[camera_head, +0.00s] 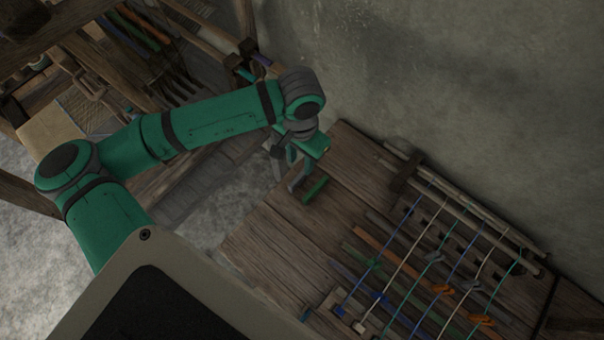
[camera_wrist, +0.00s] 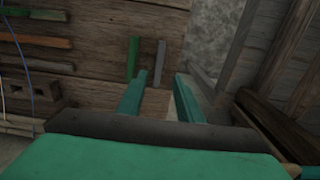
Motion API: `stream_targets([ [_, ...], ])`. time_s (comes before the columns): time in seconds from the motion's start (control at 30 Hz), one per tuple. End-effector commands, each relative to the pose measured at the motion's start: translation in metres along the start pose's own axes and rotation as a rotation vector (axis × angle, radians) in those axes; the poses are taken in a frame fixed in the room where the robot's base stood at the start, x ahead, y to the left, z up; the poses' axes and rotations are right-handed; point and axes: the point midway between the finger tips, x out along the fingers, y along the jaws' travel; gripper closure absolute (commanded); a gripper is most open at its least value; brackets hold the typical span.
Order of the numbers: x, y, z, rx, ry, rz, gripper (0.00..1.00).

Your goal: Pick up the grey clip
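The grey clip (camera_wrist: 160,61) is a thin bar lying on the wooden bench top near its edge. The green clip (camera_wrist: 133,58) lies beside it, to its left in the wrist view. My gripper (camera_wrist: 159,76) is open, with two teal fingers apart and nothing held. In the wrist view the grey clip's near end shows between the fingertips; I cannot tell how high the fingers are above it. In the head view the green clip (camera_head: 316,190) shows below my gripper (camera_head: 292,160), and the grey clip (camera_head: 299,180) is partly hard to make out beside it.
On the bench (camera_head: 270,225), coloured threads (camera_head: 400,265) run from a wooden rod (camera_head: 470,205), with clips on some. An orange stick (camera_wrist: 35,41) and other sticks lie to the left in the wrist view. The wooden loom frame (camera_wrist: 285,60) stands right, past a gap.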

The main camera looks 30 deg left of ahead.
Motion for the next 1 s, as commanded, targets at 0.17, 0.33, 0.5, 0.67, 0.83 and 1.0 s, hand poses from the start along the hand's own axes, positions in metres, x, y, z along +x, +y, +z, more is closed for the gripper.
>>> stream_targets([
  [0.17, 0.024, 0.000, 0.000, -0.001, 0.001, 0.001, 0.67],
  [0.33, 0.033, 0.000, 0.000, -0.001, 0.003, 0.001, 0.67],
  [0.5, 0.053, 0.003, 0.003, 0.003, 0.001, 0.002, 0.67],
  [0.67, 0.074, 0.005, 0.003, 0.006, 0.001, 0.001, 0.67],
  [0.83, 0.083, 0.005, 0.003, 0.007, 0.003, 0.001, 0.67],
  [1.0, 0.083, 0.003, 0.004, 0.003, 0.004, 0.001, 0.67],
])
